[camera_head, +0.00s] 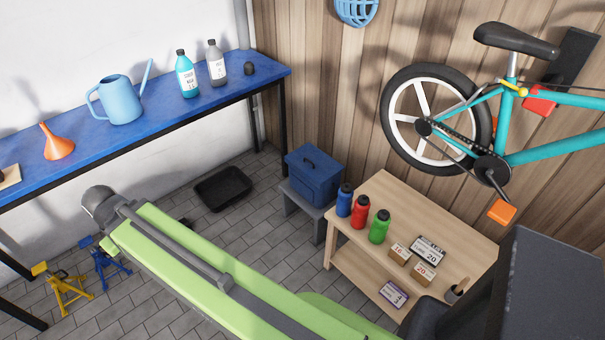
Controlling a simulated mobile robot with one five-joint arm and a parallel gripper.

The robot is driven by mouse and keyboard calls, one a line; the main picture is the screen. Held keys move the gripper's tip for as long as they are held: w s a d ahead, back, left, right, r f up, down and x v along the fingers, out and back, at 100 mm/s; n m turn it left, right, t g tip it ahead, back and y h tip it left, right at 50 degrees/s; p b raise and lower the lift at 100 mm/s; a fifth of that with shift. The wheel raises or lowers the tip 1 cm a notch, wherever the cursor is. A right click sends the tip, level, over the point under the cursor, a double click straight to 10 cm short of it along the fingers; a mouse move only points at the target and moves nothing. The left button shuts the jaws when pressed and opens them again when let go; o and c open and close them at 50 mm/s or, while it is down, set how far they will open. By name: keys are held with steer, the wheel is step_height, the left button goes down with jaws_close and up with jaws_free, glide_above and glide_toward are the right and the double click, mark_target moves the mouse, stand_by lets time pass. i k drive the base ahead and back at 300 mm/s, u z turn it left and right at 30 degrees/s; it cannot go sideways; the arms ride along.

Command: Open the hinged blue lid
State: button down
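A blue box (317,186) with a blue lid (313,160) sits on a low grey stool (303,205) in the corner by the wooden wall. The hinge side cannot be made out. My green and grey arm reaches from the lower right toward the left, in front of and apart from the box. Its far end is left of the box, and I cannot make out my gripper's fingers there.
A wooden workbench (459,229) stands right of the box, with blue, red and green bottles (361,212) and small boxes on it. A black tray (223,188) lies on the floor to the left. A blue table (170,112) runs along the white wall. A bicycle (470,125) hangs above the workbench.

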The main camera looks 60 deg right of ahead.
mark_target(315, 160)
steer(key=z, duration=0.15)
steer(key=i, duration=0.95)
steer(key=u, duration=0.1)
